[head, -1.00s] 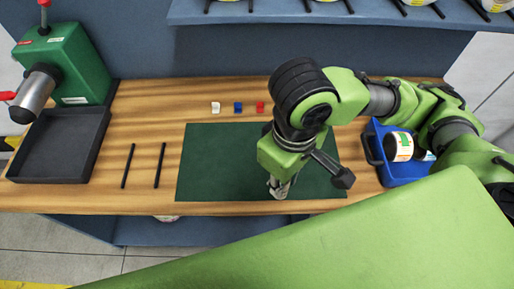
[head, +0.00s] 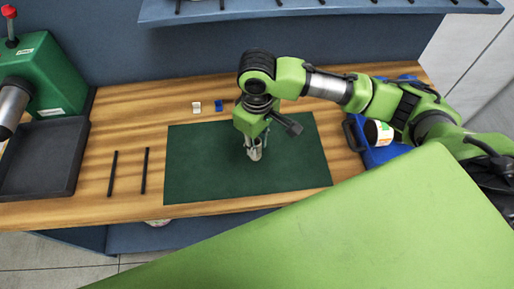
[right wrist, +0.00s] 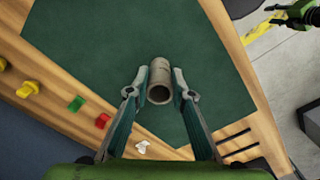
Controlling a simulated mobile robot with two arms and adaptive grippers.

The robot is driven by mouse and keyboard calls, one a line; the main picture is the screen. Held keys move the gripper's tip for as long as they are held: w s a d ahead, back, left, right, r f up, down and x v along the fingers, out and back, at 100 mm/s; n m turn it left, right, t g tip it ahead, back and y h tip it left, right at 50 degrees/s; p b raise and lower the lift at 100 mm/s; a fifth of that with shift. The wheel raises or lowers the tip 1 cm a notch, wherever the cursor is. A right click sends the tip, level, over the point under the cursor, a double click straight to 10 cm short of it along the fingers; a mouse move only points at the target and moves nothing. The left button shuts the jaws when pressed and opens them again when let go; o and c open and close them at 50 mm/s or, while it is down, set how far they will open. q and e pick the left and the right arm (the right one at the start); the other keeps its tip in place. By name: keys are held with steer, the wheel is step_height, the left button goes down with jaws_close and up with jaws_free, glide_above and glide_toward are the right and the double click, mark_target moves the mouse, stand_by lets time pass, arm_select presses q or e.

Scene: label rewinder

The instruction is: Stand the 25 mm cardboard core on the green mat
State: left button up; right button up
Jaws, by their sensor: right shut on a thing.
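The cardboard core (right wrist: 160,82) is a short grey-tan tube. In the right wrist view its open end faces the camera, and it sits between both fingertips. My right gripper (right wrist: 159,92) is shut on it. In the head view my right gripper (head: 254,150) points down over the middle of the green mat (head: 200,170), and the core is mostly hidden by the fingers. I cannot tell whether its lower end touches the mat. The mat around it is bare. A green and black arm part shows at the right wrist view's top right corner; its jaws are unclear.
Small white (head: 196,107) and blue (head: 219,105) pieces stand behind the mat; red (right wrist: 103,121), green (right wrist: 76,104) and yellow (right wrist: 28,88) ones also show. Two black rods (head: 146,170), a black tray (head: 42,150) and a green machine (head: 40,75) are left; a blue bin (head: 380,155) is right.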

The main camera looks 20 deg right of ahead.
steer(key=shift+s+f+p, duration=0.1)
steer(key=shift+f+p, duration=0.2)
steer(key=shift+f, duration=1.15)
steer(key=shift+f, duration=0.1)
steer(key=o, duration=0.8)
step_height(320, 180, up, 12)
steer(key=shift+r+b, duration=0.15)
steer(key=shift+b, duration=0.5)
steer(key=shift+a, duration=0.1)
